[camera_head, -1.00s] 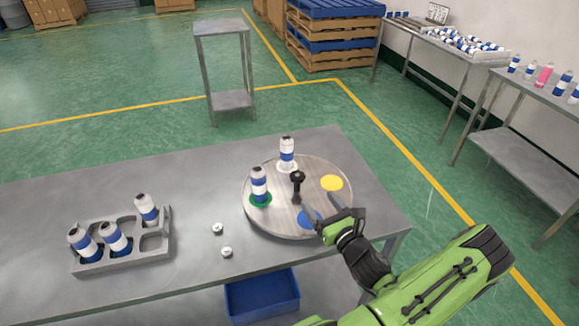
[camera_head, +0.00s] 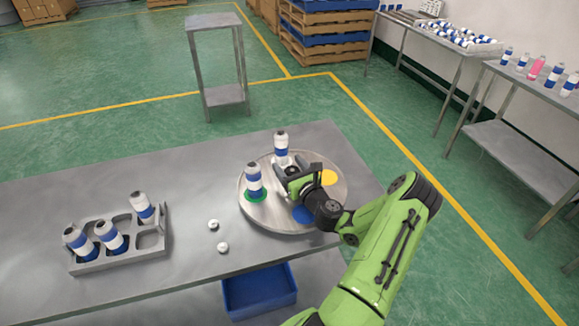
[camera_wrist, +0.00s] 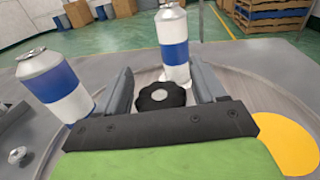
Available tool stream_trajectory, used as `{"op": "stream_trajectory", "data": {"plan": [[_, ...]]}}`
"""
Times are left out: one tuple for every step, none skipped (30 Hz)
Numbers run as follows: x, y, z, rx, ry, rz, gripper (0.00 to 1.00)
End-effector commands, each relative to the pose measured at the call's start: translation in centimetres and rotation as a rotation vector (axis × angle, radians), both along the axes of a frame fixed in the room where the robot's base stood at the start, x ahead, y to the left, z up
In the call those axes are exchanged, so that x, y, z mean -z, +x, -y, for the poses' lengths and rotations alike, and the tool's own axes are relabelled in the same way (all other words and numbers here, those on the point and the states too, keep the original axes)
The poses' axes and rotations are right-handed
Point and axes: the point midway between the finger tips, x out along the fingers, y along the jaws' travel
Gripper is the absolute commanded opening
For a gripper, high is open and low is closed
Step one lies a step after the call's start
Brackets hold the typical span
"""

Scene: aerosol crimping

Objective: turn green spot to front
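The round turntable (camera_head: 250,217) lies on the metal table. Its green spot (camera_head: 255,197) is at the left under a white-and-blue can (camera_head: 254,179). A second can (camera_head: 281,145) stands at the back of the disc. The yellow spot (camera_head: 329,177) is at the right and the blue spot (camera_head: 302,214) at the front, both bare. My gripper (camera_head: 287,172) is over the disc's centre. In the wrist view, my gripper (camera_wrist: 162,80) is open, its fingers on either side of the black centre knob (camera_wrist: 160,96), with gaps showing. The knob is hidden in the head view.
A grey rack (camera_head: 75,266) with several cans stands at the left of the table. Two small white caps (camera_head: 213,225) lie between rack and turntable. A blue bin (camera_head: 259,289) sits below the table's front edge. The left back of the table is clear.

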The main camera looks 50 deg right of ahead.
Motion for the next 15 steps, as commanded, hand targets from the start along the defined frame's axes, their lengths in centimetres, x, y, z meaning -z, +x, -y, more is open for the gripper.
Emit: {"op": "stream_trajectory", "data": {"plan": [[0.01,-0.02,-0.01,0.000,0.000,0.000,0.61],[0.01,-0.02,-0.01,0.000,0.000,0.000,0.57],[0.01,-0.03,-0.01,0.000,0.000,0.000,0.51],[0.01,-0.03,-0.01,0.000,0.000,0.000,0.46],[0.01,-0.03,-0.01,0.000,0.000,0.000,0.41],[0.01,-0.03,-0.01,0.000,0.000,0.000,0.35],[0.01,-0.04,-0.01,0.000,0.000,0.000,0.31],[0.01,-0.04,-0.01,0.000,0.000,0.000,0.26],[0.02,-0.04,-0.01,0.000,0.000,0.000,0.20],[0.02,-0.04,-0.01,0.000,0.000,0.000,0.15],[0.02,-0.04,-0.02,0.000,0.000,0.000,0.11],[0.02,-0.05,-0.02,0.000,0.000,-0.001,0.05],[0.02,-0.04,-0.02,0.000,0.000,-0.001,0.00],[0.02,-0.04,-0.02,0.000,0.000,-0.001,0.00],[0.03,-0.05,-0.02,-0.001,0.000,-0.001,0.00]]}}
